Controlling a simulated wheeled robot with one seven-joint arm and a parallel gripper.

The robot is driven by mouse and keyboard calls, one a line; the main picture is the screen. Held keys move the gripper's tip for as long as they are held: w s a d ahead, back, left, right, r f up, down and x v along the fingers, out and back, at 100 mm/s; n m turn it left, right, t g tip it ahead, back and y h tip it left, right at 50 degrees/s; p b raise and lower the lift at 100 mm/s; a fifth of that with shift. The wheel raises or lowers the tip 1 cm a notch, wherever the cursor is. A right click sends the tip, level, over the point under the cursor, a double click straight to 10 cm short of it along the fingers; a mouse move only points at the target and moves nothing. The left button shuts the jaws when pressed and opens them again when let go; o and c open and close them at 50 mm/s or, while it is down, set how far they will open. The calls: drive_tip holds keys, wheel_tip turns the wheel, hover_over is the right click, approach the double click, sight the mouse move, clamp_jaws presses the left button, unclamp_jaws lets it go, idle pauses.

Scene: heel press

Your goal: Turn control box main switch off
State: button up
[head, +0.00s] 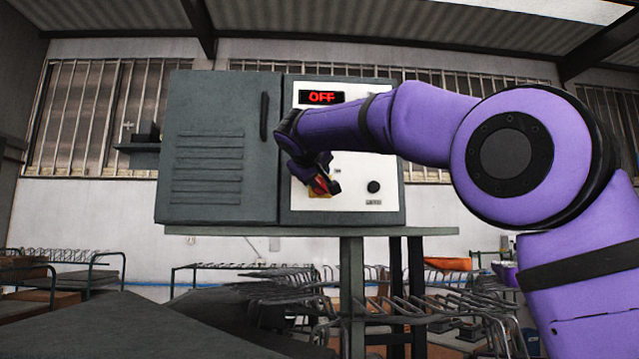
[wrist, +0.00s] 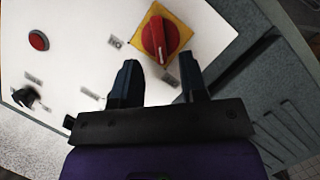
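The control box (head: 222,110) is grey with a white panel (head: 356,207) on its right part. A lit display (head: 321,97) on the panel reads OFF in red. The main switch is a red rotary knob on a yellow square plate, clearest in the wrist view (wrist: 160,38). Its raised grip runs roughly up and down in that view. My gripper (wrist: 158,62) is open, with one dark finger to each side just below the knob in the wrist view. It holds nothing, and I cannot tell whether it touches the knob. In the head view my gripper (head: 325,176) partly covers the switch.
A black knob (head: 373,186) sits right of the switch on the panel. The wrist view shows a red button (wrist: 39,40) and a black knob (wrist: 25,97). The box stands on a grey table (head: 435,231). Metal racks (head: 240,268) stand below and behind.

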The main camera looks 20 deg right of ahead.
drive_tip(key=shift+v, duration=2.75)
drive_tip(key=shift+f, duration=0.1)
drive_tip(key=s+d+f+m+g+y, duration=0.1)
drive_tip(key=s+d+f+g+y, duration=0.1)
drive_tip(key=s+d+f, duration=0.5)
drive_tip(key=s+d+f+g+y, duration=0.1)
drive_tip(key=s+d+f+g, duration=0.3)
drive_tip(key=s+f, duration=0.6)
drive_tip(key=s+f+m+g+y, duration=0.2)
drive_tip(key=s+f+m+y, duration=0.1)
drive_tip(key=s+f, duration=1.8)
drive_tip(key=shift+s+d+f+y, duration=0.4)
drive_tip(key=shift+d+f+y, duration=0.1)
drive_tip(key=shift+f, duration=0.3)
